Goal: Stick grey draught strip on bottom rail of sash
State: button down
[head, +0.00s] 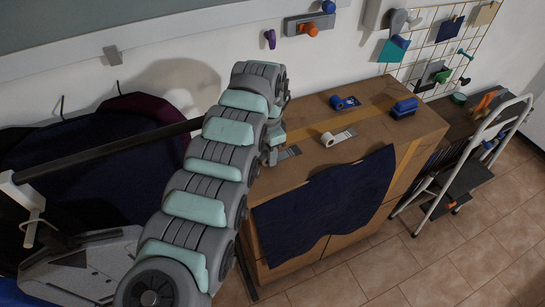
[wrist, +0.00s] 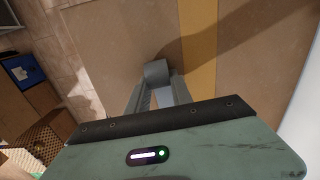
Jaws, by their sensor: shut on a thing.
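My gripper (wrist: 157,86) points down over the wooden chest top and is shut on a small grey roll (wrist: 156,69), which I take to be the draught strip. In the head view the gripper (head: 271,150) is low at the left of the chest top, partly hidden by my arm. A flat grey piece (head: 289,153) shows just right of it. I cannot tell whether the roll still touches the top.
Dark cloth (head: 330,205) hangs over the front. A step ladder (head: 465,165) stands right. A dark bar (head: 110,150) crosses at left.

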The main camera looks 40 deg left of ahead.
notch_tip(320, 180, up, 19)
jog(key=w+a+p, duration=0.1)
jog(key=shift+w+f+y+p, duration=0.15)
jog(key=shift+y+p, duration=0.15)
jog(key=shift+p, duration=0.1)
dwell(0.7)
jog(key=shift+f, duration=0.2)
jog(key=shift+a, duration=0.15)
jog(key=shift+w+a, duration=0.15)
